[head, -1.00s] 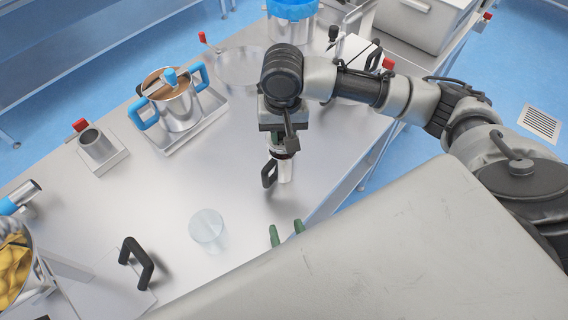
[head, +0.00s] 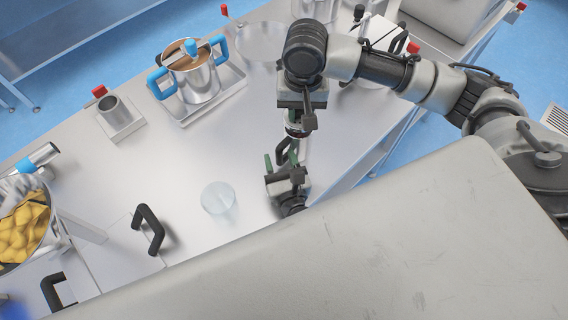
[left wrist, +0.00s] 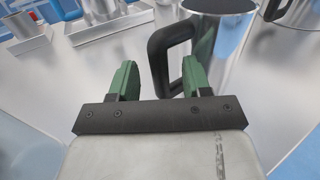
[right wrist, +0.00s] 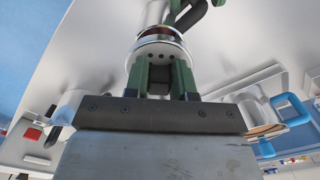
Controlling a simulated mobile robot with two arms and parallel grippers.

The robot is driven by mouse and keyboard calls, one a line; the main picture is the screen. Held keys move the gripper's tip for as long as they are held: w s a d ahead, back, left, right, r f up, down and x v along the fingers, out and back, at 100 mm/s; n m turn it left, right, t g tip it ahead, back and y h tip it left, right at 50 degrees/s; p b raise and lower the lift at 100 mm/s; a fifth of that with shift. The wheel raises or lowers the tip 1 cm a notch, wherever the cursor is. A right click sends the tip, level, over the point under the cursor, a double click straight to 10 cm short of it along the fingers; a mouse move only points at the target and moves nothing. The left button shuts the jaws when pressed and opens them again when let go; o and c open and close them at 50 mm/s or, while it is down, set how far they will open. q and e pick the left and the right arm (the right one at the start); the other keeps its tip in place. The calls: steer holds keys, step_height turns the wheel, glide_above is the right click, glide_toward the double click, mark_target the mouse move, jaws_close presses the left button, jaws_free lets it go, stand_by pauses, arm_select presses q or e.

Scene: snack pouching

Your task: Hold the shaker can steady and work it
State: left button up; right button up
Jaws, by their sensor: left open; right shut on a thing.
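The shaker can (head: 303,148) is a metal can with a black side handle and a dark red band near its top. My right gripper (head: 296,122) comes down from above and is shut on its upper end. In the right wrist view the can's perforated metal end (right wrist: 158,50) is beside the green fingers (right wrist: 162,78). My left gripper (head: 281,157) is open at the can's handle side. In the left wrist view its green fingers (left wrist: 160,82) stand on either side of the black handle (left wrist: 160,60), apart from each other. The can (left wrist: 218,40) is just beyond.
A clear cup (head: 218,198) stands left of the grippers. A blue-handled pot (head: 197,78) stands on a tray behind. A steel cup (head: 112,108) on a base is at the back left. A bowl (head: 50,225) of yellow chips is at far left.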

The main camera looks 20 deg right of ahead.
mark_target(300, 120)
arm_select(q)
steer(key=shift+w, duration=0.15)
jaws_close()
steer(key=c, duration=0.8)
jaws_free()
jaws_close()
arm_select(e)
steer(key=shift+f, duration=0.4)
steer(key=shift+f, duration=0.35)
steer(key=shift+f, duration=0.75)
stand_by(0.4)
